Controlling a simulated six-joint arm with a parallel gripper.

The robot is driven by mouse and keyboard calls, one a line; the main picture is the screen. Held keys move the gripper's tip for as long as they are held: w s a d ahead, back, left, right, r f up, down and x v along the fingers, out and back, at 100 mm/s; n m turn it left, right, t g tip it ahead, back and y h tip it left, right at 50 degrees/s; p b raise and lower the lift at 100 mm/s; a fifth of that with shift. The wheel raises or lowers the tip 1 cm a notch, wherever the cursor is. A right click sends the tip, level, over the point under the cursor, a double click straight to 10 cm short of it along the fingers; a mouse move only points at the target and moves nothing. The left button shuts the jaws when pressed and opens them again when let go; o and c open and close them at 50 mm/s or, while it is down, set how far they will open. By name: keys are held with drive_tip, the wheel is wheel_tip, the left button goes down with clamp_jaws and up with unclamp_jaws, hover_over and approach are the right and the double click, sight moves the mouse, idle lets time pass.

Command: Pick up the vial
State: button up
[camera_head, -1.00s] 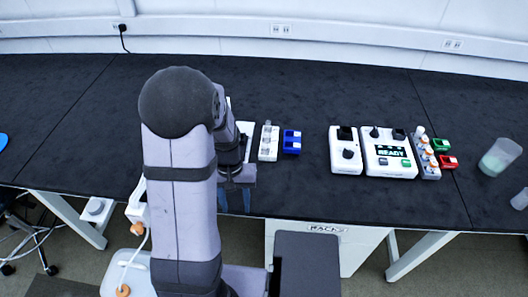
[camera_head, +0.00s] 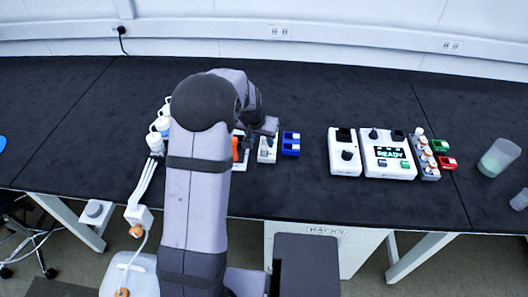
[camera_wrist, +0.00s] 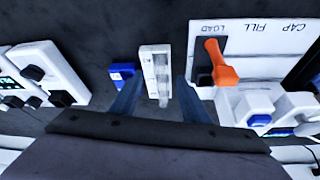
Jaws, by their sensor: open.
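A narrow white rack (camera_wrist: 144,72) holding clear vials (camera_wrist: 161,72) shows in the wrist view, between my gripper's fingers. My gripper (camera_wrist: 158,90) is open, with one blue finger on each side of the rack and nothing held. Whether the fingers are down at vial height I cannot tell. In the head view the rack (camera_head: 267,157) is partly covered by my gripper (camera_head: 268,137), and the vials there are hard to make out.
A blue block (camera_head: 291,143) stands just right of the rack. A white station with an orange lever (camera_wrist: 220,64) is close on the other side. White instruments (camera_head: 388,154), capped vials (camera_head: 431,160) and a beaker (camera_head: 499,157) stand farther right.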

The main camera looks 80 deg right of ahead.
sight(264, 146)
drive_tip(key=shift+x, duration=0.75)
drive_tip(key=shift+f, duration=0.1)
drive_tip(key=shift+p+x, duration=1.15)
drive_tip(key=shift+x, duration=1.35)
drive_tip(key=shift+d, duration=0.15)
drive_tip(key=shift+c, duration=0.4)
clamp_jaws()
